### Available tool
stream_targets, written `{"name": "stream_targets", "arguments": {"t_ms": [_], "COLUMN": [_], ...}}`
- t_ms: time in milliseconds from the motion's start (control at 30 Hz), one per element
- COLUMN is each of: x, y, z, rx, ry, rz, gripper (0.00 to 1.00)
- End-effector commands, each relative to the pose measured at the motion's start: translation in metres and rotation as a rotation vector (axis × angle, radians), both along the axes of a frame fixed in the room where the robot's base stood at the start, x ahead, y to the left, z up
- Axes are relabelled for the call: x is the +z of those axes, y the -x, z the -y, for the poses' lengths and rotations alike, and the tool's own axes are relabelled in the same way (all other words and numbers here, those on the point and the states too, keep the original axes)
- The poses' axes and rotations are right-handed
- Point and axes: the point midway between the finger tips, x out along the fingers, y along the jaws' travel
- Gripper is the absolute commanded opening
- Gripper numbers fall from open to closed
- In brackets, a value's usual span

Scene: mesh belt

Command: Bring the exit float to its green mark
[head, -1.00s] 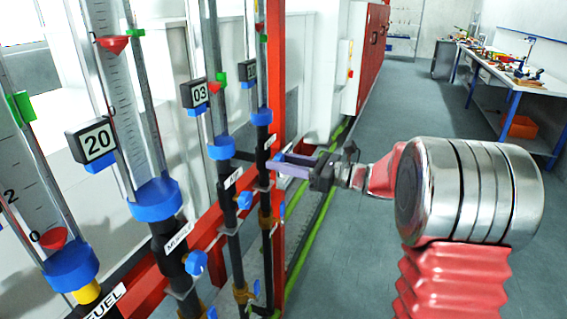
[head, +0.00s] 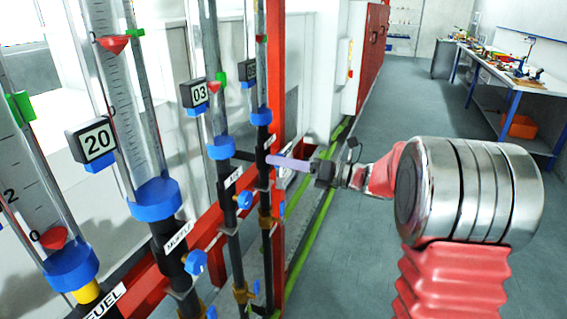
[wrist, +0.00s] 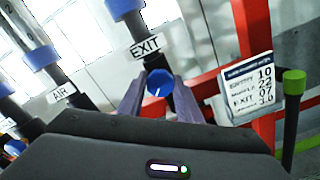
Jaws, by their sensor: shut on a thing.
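The EXIT flow tube is the farthest of the row in the head view, with a blue collar (head: 261,117) at its foot. A small red float (head: 262,38) shows high in it. A small green piece, perhaps its mark, is too small to place surely. The EXIT label (wrist: 145,46) shows in the wrist view above a blue knob (wrist: 159,83) with a white line. My gripper (head: 270,160) reaches the EXIT pipe from the right, its purple fingers on either side of the knob, shut on it. The fingers hide the knob in the head view.
The AIR (head: 221,148), MUFFLE (head: 155,198) and FUEL (head: 70,264) tubes stand nearer, left of my gripper. A white card (wrist: 247,88) with numbers hangs on a red frame post (head: 276,70). The floor on the right is clear up to a workbench (head: 505,75).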

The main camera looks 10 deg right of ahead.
Motion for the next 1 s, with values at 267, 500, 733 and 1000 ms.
{"name": "stream_targets", "arguments": {"t_ms": [267, 500, 733, 1000], "x": [0.0005, 0.0006, 0.0003, 0.0001], "y": [0.0, 0.0, 0.0, 0.0012], "z": [-0.0029, -0.0027, -0.0011, 0.0016], "rx": [0.005, 0.004, 0.002, 0.0], "ry": [-0.008, -0.007, -0.007, -0.006], "rz": [-0.009, -0.009, -0.009, -0.009], "gripper": [0.09, 0.38, 0.5, 0.5]}}
